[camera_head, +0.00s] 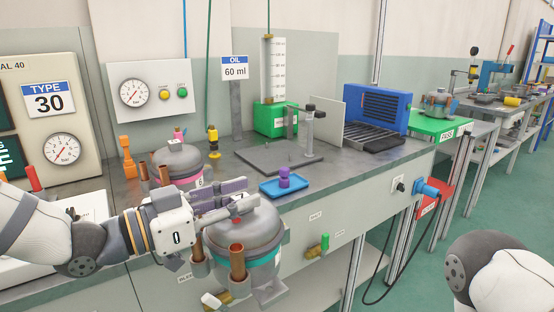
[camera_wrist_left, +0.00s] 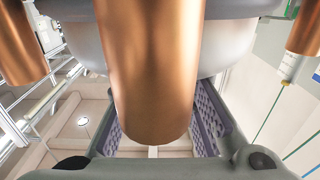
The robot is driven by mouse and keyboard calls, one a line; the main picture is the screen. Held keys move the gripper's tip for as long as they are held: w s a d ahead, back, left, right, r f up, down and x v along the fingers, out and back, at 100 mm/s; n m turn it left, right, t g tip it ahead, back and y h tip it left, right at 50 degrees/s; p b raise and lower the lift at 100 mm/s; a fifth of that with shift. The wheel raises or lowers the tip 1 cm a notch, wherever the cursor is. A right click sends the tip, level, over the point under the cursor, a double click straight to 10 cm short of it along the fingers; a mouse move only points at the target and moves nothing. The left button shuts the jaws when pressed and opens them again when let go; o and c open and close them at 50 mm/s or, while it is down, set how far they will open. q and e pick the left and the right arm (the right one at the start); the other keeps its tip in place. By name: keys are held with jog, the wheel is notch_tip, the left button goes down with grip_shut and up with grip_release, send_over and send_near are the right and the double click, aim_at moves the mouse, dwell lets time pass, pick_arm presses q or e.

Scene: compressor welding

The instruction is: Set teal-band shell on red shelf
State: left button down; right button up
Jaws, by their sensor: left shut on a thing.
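The teal-band shell (camera_head: 262,262) is a grey domed can with copper tubes, held in front of the bench's front edge. It looks upright. My left gripper (camera_head: 232,201) is shut on it near its top. In the left wrist view a copper tube (camera_wrist_left: 150,75) fills the middle, between the ridged finger pads of the gripper (camera_wrist_left: 158,130), and the shell's grey body (camera_wrist_left: 75,45) is behind it. The exact contact is hidden. The red shelf (camera_head: 429,208) is at the right, below the green PASS top (camera_head: 436,127). My right gripper is out of view.
A pink-band shell (camera_head: 180,160) stands on the grey bench (camera_head: 345,167) behind my left gripper. A blue tray (camera_head: 270,188) with a purple piece lies near the bench edge. A blue plug (camera_head: 430,187) and black cable hang before the red shelf. Another shell sits on the green top.

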pick_arm(q)
jog(key=s+a+f, duration=1.1)
jog(key=s+f, duration=0.2)
jog(key=f, duration=0.1)
jog(key=shift+a+t, duration=0.3)
jog(key=shift+a, duration=0.1)
